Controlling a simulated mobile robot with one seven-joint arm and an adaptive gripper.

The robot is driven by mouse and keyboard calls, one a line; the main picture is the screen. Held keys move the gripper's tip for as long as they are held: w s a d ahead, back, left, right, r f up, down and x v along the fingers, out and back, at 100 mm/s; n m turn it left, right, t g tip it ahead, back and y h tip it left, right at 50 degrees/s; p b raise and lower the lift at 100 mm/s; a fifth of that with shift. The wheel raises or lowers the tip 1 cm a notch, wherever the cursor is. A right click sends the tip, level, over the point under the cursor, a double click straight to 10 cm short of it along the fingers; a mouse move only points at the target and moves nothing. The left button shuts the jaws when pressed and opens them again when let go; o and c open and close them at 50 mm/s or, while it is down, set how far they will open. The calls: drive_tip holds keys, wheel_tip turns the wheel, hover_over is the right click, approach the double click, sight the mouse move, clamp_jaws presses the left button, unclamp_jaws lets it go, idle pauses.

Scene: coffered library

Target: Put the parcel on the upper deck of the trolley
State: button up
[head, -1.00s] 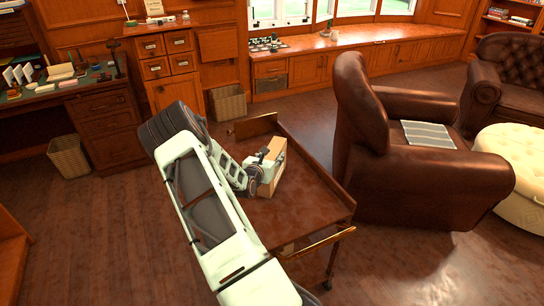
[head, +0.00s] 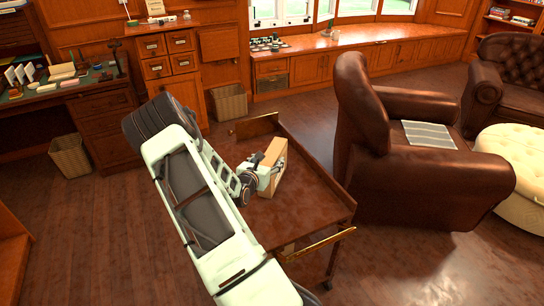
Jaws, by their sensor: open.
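The parcel (head: 273,152) is a small tan and brown box on the upper deck of the trolley (head: 305,190), near its far left part. The trolley is dark brown wood with a raised rim and brass handles. My gripper (head: 264,176) is at the near left side of the parcel, low over the deck. It is open, but its fingers are small and partly hidden, so I cannot tell whether they touch the parcel. My arm covers the trolley's left side.
A brown leather armchair (head: 405,150) stands close to the trolley's right side. A desk (head: 85,105) and a waste basket (head: 71,157) are at the left. Another basket (head: 229,103) stands behind the trolley. The wood floor at the lower left is clear.

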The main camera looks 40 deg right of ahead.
drive_tip(key=v, duration=0.7)
idle(0.3)
